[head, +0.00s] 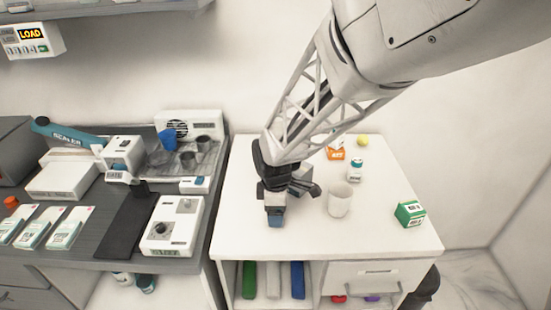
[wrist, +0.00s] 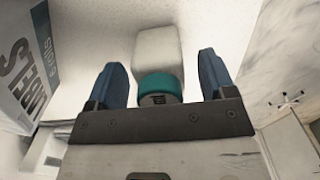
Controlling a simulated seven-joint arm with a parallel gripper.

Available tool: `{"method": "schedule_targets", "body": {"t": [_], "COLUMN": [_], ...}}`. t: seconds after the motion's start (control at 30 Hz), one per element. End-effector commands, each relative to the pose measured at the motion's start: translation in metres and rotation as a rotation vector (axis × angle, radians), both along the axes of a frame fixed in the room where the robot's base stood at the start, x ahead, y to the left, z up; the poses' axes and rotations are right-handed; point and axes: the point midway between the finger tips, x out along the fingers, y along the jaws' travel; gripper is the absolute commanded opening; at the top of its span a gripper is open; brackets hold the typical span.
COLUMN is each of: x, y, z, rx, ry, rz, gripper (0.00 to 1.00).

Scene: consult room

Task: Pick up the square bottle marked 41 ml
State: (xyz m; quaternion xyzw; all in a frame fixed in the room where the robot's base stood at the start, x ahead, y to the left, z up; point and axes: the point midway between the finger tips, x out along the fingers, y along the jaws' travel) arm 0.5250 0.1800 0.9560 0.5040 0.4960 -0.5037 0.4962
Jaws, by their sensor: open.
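A white, square-sided bottle (wrist: 159,50) with a teal cap (wrist: 160,88) shows in the wrist view, cap toward me. Small dark print on the cap is too blurred to read, so I cannot confirm a 41 ml mark. My gripper (wrist: 161,62) is open, with one blue finger on each side of the bottle and gaps between. In the head view my gripper (head: 288,205) is low over the white table's left half, and I cannot make out this bottle there. Another small white bottle with a blue-green cap (head: 356,170) stands farther back right.
A counter with devices (head: 172,226) is left. Printed packaging (wrist: 25,65) shows in the wrist view.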

Motion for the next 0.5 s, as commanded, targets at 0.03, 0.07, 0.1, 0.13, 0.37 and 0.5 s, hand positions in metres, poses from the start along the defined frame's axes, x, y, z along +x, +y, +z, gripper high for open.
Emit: {"method": "schedule_targets", "body": {"t": [0.03, 0.07, 0.1, 0.13, 0.37, 0.5], "x": [-0.0003, -0.0003, -0.0002, -0.0001, 0.0000, 0.0000], "y": [-0.0002, -0.0002, -0.0001, -0.0001, -0.0001, -0.0001], "z": [-0.0054, -0.0079, -0.0107, -0.0122, -0.0146, -0.0145], "rx": [-0.001, -0.001, 0.000, 0.000, 0.000, 0.000], "ry": [0.002, 0.002, 0.001, 0.001, 0.000, 0.000], "rz": [0.000, 0.000, 0.000, 0.000, 0.000, 0.000], "gripper": [0.77, 0.77, 0.77, 0.77, 0.77, 0.77]}}
